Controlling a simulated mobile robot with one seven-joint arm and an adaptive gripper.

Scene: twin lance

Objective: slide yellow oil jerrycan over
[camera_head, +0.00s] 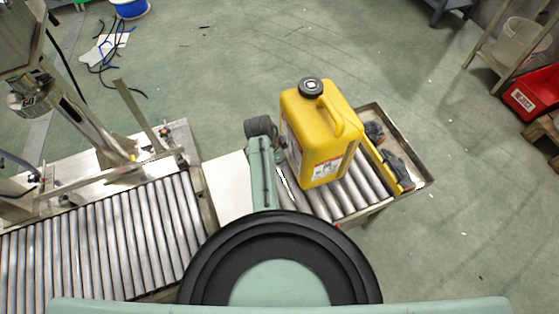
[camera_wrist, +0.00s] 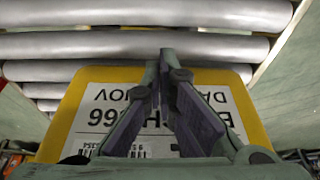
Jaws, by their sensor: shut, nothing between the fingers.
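The yellow oil jerrycan (camera_head: 336,112) stands upright on the short roller section right of centre in the head view, its black cap at the top. In the wrist view its yellow side (camera_wrist: 218,76) and upside-down white label (camera_wrist: 90,115) fill the middle, with rollers beyond its lower edge. My gripper (camera_wrist: 167,60) is shut and empty, its fingertips in front of the label near the can's base. I cannot tell whether they touch the can. In the head view my arm is left of the can and largely hides the gripper.
The short roller section (camera_head: 358,192) ends at a metal tray rim (camera_head: 431,181) on the right, with dark gloves (camera_head: 397,165) and a yellow bar (camera_head: 393,176) beside the can. A white plate (camera_head: 226,187) lies left, before a longer roller conveyor (camera_head: 100,240).

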